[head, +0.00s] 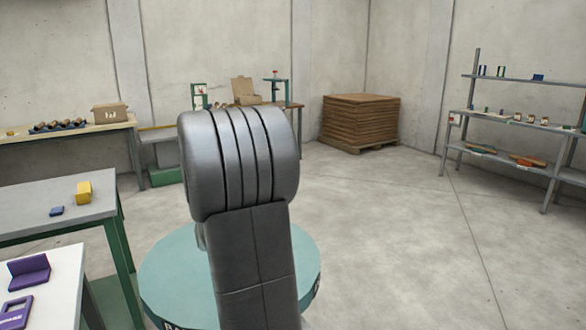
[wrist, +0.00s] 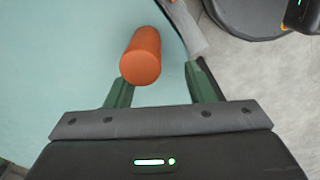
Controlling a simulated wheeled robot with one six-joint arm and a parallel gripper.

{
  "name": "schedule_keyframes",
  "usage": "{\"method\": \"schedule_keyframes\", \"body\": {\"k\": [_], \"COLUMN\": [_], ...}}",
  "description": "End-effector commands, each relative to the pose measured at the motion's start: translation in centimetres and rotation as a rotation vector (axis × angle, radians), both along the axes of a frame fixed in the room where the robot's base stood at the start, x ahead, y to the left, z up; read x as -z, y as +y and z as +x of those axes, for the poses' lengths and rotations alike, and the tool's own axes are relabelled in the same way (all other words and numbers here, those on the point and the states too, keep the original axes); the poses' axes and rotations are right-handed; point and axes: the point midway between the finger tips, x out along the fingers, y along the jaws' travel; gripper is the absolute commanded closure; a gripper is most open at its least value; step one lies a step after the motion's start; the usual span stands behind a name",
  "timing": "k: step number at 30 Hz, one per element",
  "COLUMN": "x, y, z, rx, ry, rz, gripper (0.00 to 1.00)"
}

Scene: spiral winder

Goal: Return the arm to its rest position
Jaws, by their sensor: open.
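My arm fills the middle of the head view, with its dark grey links in front of a round teal table (head: 170,265). My gripper is hidden in that view. In the wrist view my gripper (wrist: 162,88) is open, with its two green fingers apart and nothing gripped between them. An orange cylinder (wrist: 141,58) shows just beyond the fingers, nearer the left one, over a pale teal surface (wrist: 60,60). I cannot tell the gap between the fingers and the cylinder.
A grey table (head: 60,212) with a yellow block (head: 83,192) and a white table (head: 60,285) with purple parts (head: 30,271) stand at left. A cardboard stack (head: 360,123) and a shelf (head: 510,120) stand behind. The floor at right is clear.

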Motion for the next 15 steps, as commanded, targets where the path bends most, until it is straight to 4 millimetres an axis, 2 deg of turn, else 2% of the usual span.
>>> {"method": "schedule_keyframes", "body": {"k": [1,15], "x": [0.2,0.2], "y": [0.9,6.8], "z": [-0.3,-1.6], "rx": [0.000,0.250], "ry": [0.000,0.000], "rz": [0.000,0.001], "gripper": [0.51,0.51]}}
